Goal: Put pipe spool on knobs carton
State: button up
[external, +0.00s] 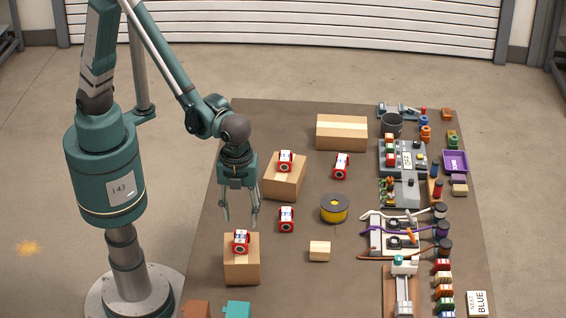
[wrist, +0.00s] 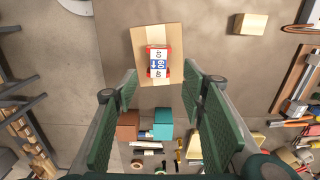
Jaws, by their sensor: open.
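Several red flanged pieces with white-and-blue labels look like the pipe spools. One spool (external: 241,242) sits on the front carton (external: 242,268); in the wrist view this spool (wrist: 158,66) and carton (wrist: 147,36) lie ahead of my fingers. Another spool (external: 286,160) sits on the middle carton (external: 284,185). Two more, a right spool (external: 341,166) and a centre spool (external: 287,219), stand on the table. A larger taped carton (external: 342,133) is at the back. I cannot tell which carton holds knobs. My gripper (external: 240,222) is open and empty, pointing down above the front carton's area.
A yellow reel (external: 334,208) and a wooden block (external: 319,251) stand mid-table. Brown (external: 196,309) and teal (external: 238,308) blocks are at the front edge. A control panel (external: 405,160), wiring, fittings and a purple tray (external: 455,162) crowd the right side.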

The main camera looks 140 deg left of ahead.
jog(key=shift+r, duration=1.4)
jog(key=s+d+r+n+t, duration=0.35)
jog(key=s+d+r, duration=0.35)
jog(key=s+r, duration=0.4)
jog(key=s+d+r+n+t, duration=0.2)
jog(key=s+d+r, duration=0.1)
jog(key=s, duration=0.4)
jog(key=s+d+r+n+t, duration=0.1)
jog(key=s+d+r+n, duration=0.2)
jog(key=s, duration=0.4)
jog(key=shift+s+d+t, duration=0.15)
jog(key=shift+t, duration=0.2)
